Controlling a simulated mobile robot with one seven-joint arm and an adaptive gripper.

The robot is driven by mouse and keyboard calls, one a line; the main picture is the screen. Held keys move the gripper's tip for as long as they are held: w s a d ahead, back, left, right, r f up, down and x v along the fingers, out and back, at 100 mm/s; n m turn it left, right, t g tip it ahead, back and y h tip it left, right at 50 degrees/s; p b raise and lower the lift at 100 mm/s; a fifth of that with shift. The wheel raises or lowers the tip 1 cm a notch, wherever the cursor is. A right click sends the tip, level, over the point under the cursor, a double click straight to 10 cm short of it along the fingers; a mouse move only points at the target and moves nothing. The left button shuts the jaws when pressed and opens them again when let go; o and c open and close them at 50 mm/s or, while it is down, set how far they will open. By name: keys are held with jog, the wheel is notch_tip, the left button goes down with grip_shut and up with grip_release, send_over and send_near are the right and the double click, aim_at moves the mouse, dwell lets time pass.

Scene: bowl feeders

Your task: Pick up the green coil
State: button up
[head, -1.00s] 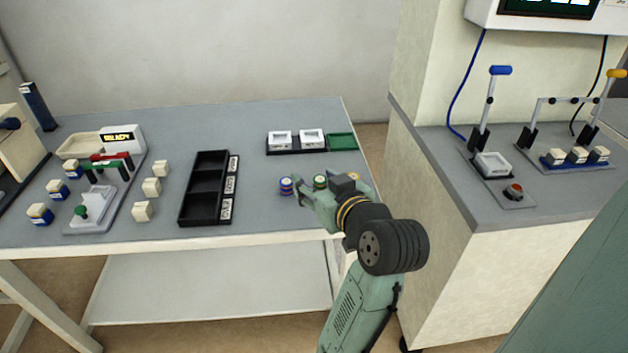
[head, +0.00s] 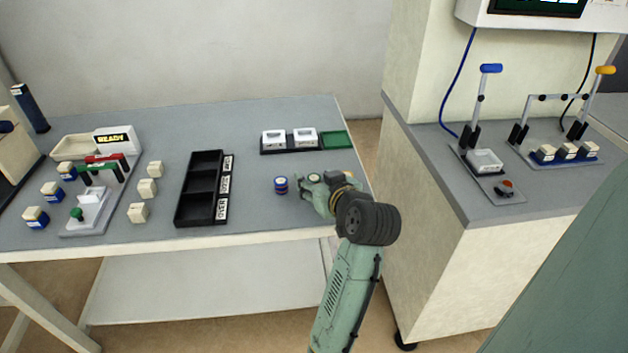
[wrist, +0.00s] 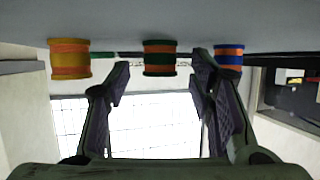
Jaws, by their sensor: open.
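The green coil (wrist: 159,58) has dark green flanges and an orange winding. In the wrist view it stands at the top middle, between a yellow-orange coil (wrist: 70,59) at left and a blue coil (wrist: 229,60) at right. My gripper (wrist: 160,74) is open and empty. Its two fingers point at the green coil, with the tips on either side of its line and close to it. In the head view my gripper (head: 312,190) is low over the table's right end, just right of the blue coil (head: 281,185). It largely hides the green coil there.
A black compartment tray (head: 181,205) lies left of the coils. Behind them is a rack (head: 268,150) with two white parts and a green pad (head: 336,139). A counter with levers (head: 440,190) stands at right. The table around the blue coil is clear.

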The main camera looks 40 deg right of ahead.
jog(key=shift+w, duration=0.15)
jog(key=shift+c, duration=0.5)
grip_shut()
